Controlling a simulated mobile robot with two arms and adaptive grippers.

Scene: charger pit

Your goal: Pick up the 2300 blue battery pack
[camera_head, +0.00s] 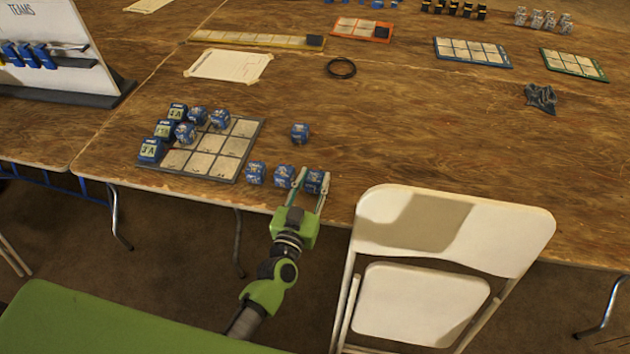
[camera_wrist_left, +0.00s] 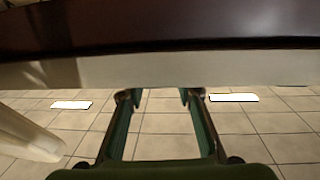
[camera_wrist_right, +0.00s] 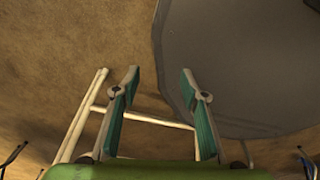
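Several small blue battery packs lie on the brown wooden table in the head view; their numbers are too small to read, so I cannot tell which is 2300. Three are in a row near the front edge: a left one (camera_head: 256,173), a middle one (camera_head: 284,175) and a right one (camera_head: 314,181). Another pack (camera_head: 300,132) lies behind them. My left gripper (camera_head: 312,176) is open, its fingers around or just above the right pack in this view. The left wrist view shows nothing between the fingers. My right gripper (camera_wrist_right: 159,73) is open and empty, outside the head view.
A grey grid board (camera_head: 238,147) left of the row carries more blue packs and labelled blocks. A white folding chair (camera_head: 455,230) stands at the front edge. A black ring (camera_head: 341,68) and a dark crumpled thing (camera_head: 541,98) lie farther back. The table's middle is clear.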

